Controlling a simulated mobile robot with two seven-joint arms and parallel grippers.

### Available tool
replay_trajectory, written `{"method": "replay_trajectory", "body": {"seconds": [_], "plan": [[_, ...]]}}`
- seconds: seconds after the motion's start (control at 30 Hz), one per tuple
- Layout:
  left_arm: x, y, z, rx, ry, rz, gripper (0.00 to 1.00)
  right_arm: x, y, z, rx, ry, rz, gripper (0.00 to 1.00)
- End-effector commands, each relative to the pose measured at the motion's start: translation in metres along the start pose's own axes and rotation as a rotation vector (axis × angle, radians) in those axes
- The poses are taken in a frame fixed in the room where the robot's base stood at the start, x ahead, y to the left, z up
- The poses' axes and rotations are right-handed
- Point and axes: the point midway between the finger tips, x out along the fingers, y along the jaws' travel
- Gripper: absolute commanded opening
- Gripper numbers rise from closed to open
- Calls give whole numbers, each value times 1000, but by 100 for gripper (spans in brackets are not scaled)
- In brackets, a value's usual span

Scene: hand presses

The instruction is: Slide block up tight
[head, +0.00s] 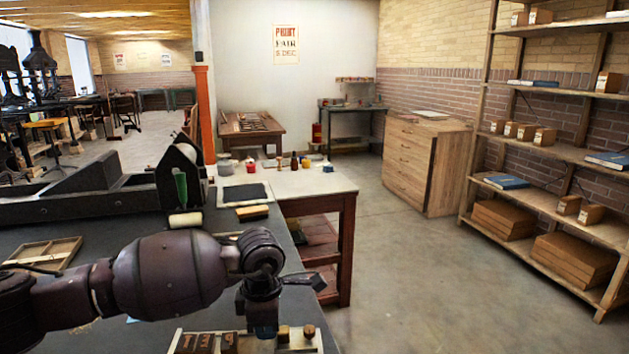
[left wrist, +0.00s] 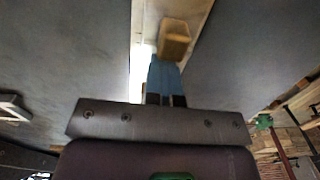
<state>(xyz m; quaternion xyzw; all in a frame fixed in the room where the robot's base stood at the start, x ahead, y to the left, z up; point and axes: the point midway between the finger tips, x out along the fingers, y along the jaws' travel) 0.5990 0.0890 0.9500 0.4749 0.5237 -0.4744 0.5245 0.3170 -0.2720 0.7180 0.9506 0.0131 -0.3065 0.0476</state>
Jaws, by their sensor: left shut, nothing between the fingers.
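A pale tray (head: 252,349) lies at the bottom edge of the head view, partly cut off. Several dark brown type blocks with letters (head: 205,343) stand in its left part. A small wooden block (head: 283,334) and a brown knob-like piece (head: 309,331) are at its right. My left gripper (head: 265,331) points down between the type blocks and the small block, its blue fingers shut and empty. In the left wrist view the fingers (left wrist: 165,76) are together, just below a wooden block (left wrist: 175,38) on a pale strip. I cannot tell whether they touch it. My right gripper is out of view.
The dark worktop (head: 120,225) carries a shallow wooden tray (head: 42,253) and a black press (head: 95,195). A pale-topped table (head: 310,181) with an ink slab (head: 244,193) and jars stands behind. Open floor lies to the right, before the shelves (head: 540,150).

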Motion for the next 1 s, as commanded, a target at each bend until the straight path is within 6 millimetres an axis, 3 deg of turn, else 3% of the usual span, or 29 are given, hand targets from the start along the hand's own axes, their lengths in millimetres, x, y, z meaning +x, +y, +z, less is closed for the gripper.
{"method": "replay_trajectory", "body": {"seconds": [1.0], "plan": [[4,-2,9,3,-2,-5,0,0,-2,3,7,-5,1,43]]}}
